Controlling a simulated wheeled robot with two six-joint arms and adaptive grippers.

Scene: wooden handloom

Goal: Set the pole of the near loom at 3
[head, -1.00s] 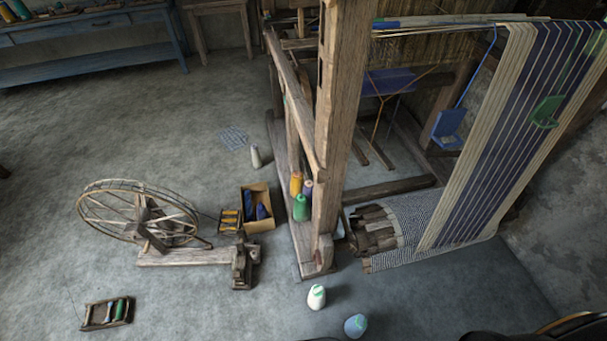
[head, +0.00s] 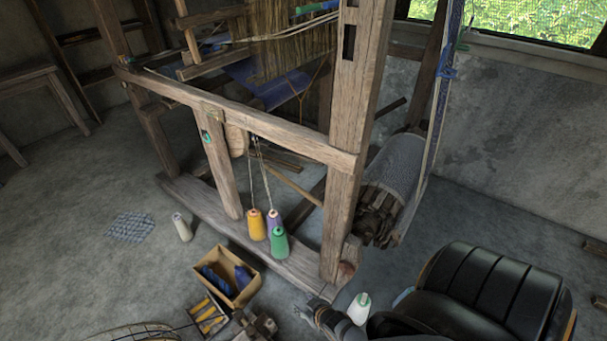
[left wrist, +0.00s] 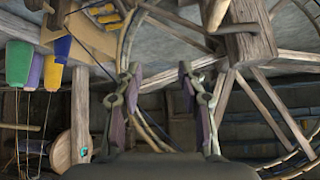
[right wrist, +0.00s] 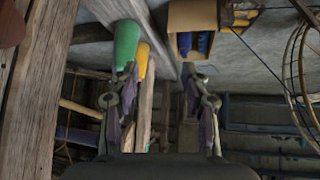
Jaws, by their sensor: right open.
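The near loom (head: 352,110) stands in the middle of the head view, a wooden frame with a thick upright post. A small round piece with a teal mark (head: 206,137) sits on a shorter post of its side frame; a similar piece shows in the left wrist view (left wrist: 83,152). I cannot make out a number scale or tell which part is the pole. My right gripper (head: 302,312) is low by the loom's foot in the head view; in the right wrist view its fingers (right wrist: 160,72) are apart and empty. My left gripper's fingers (left wrist: 159,70) are apart and empty.
Yellow, purple and green thread cones (head: 279,243) stand on the loom's base beam. A cardboard box (head: 246,293) with blue items, a pale cone (head: 182,227) and a white cone (head: 359,308) are on the floor. Spinning wheel (head: 130,331) is at the bottom left.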

